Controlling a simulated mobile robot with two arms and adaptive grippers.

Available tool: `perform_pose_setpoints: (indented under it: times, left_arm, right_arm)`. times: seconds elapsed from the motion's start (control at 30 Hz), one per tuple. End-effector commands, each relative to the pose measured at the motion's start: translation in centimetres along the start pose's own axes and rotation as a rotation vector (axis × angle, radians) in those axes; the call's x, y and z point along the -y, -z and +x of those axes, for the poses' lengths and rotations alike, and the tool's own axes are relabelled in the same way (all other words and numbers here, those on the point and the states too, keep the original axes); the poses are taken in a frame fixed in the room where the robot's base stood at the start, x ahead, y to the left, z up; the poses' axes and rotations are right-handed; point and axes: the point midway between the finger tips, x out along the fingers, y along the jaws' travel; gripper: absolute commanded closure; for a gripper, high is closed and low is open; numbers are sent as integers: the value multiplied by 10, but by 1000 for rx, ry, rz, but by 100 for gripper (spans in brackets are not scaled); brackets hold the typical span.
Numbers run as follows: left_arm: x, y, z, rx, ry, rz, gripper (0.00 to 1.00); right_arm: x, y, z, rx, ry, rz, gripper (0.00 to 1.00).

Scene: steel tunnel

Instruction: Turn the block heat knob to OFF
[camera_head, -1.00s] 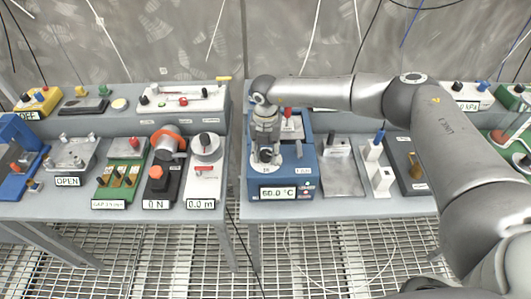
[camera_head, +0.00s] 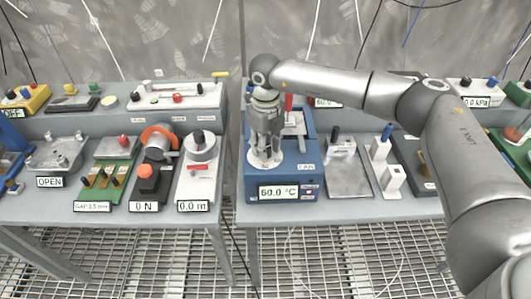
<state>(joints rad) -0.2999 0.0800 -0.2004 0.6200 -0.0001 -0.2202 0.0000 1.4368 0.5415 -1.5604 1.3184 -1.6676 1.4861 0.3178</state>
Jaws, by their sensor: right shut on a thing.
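The blue block heater (camera_head: 240,185) stands on the right-hand bench, and its front display (camera_head: 279,191) reads 60.0 °C. A pale round dial (camera_head: 254,164) shows on the left of its top face. My right gripper (camera_head: 265,156) comes down from above onto this dial, with its fingers pointing down. It is shut on the knob there. The fingers hide most of the knob, so I cannot read where it points. My left gripper is not in view.
A red-topped part (camera_head: 289,102) stands close behind my right gripper. A grey tray (camera_head: 347,178) and white blocks (camera_head: 392,180) stand to the right. A gap separates this bench from the left bench (camera_head: 110,213), which holds several devices.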

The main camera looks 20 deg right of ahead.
Motion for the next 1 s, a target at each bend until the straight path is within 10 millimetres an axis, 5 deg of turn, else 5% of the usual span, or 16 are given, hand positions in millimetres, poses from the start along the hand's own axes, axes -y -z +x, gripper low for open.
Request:
perform_pose_setpoints:
  times: [0.4,1.0]
  left_arm:
    - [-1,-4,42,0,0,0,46]
    - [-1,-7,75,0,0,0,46]
  right_arm:
    - [2,-2,2,5,1,-394,91]
    - [4,-3,0,5,2,-917,91]
